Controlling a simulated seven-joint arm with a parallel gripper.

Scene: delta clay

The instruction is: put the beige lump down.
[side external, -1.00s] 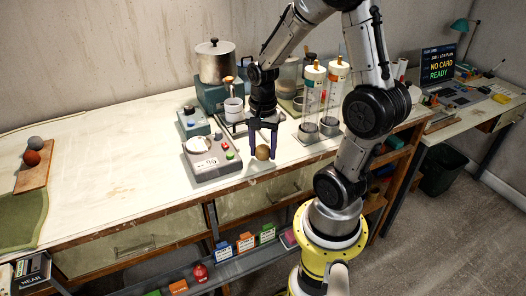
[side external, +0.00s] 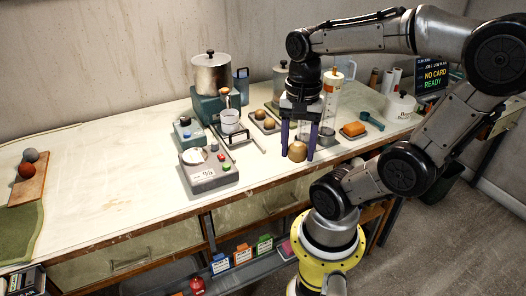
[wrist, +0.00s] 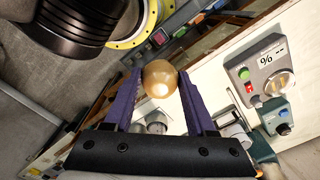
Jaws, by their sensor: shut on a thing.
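The beige lump (side external: 297,151) is a smooth, round ball between the two purple fingers of my gripper (side external: 297,154). The wrist view shows the lump (wrist: 160,78) squeezed between both fingertips (wrist: 158,82), with a finger touching each side. My gripper points down over the front part of the table (side external: 110,185), right of the grey scale (side external: 208,172). I cannot tell whether the lump touches the tabletop or hangs just above it.
A small tray with brown lumps (side external: 263,122) lies behind and left of my gripper. A clear cylinder (side external: 331,108) stands close behind.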

